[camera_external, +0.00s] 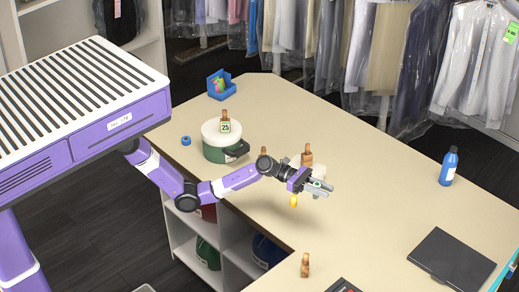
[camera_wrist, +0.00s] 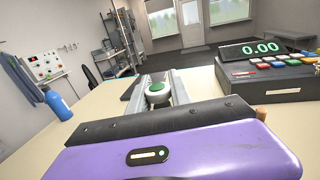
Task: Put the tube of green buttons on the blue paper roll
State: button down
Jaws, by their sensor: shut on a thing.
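My gripper (camera_external: 319,188) is shut on the tube of green buttons (camera_wrist: 158,88), held above the table. In the wrist view, the tube's round green end with a pale rim shows between the fingers. In the external view it is small and partly covered by the fingers. A small blue ring-shaped roll (camera_external: 186,140), which looks like the blue paper roll, lies on the table left of the white and green pot, well to the left of my gripper. The roll is not visible in the wrist view.
The white and green pot (camera_external: 221,151) stands between roll and gripper. Wooden items (camera_external: 305,265) and a yellow object (camera_external: 293,201) are near my arm. A blue holder (camera_external: 219,91), blue bottle (camera_external: 448,167) and black pad (camera_external: 451,260) stand farther off. The table's right middle is clear.

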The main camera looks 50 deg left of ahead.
jog(key=shift+r, duration=0.55)
notch_tip(320, 180, up, 8)
jog(key=w+a+n+t+y, duration=0.25)
jog(key=w+a, duration=0.35)
jog(key=a, duration=0.8)
jog(key=w+a+n+t+y+b, duration=0.1)
jog(key=w+a+n+t+y, duration=0.25)
jog(key=a, duration=0.95)
jog(key=w+a+n+t+y, duration=0.15)
jog(key=w+a+t, duration=0.25)
jog(key=w+a, duration=0.7)
jog(key=s+a+n+t+y, duration=0.2)
jog(key=s+a+n+y, duration=0.15)
jog(key=a, duration=1.05)
jog(key=s+a+n+t+y, duration=0.2)
jog(key=s+a, duration=0.2)
jog(key=a, duration=0.9)
jog(key=n+y+b, duration=0.1)
jog(key=n+y, duration=0.3)
jog(key=y, duration=0.3)
send_over(186, 141)
jog(key=w+a, duration=0.2)
jog(key=w, duration=0.2)
notch_tip(186, 141, down, 25)
jog(key=b, duration=0.4)
jog(key=shift+f, duration=0.1)
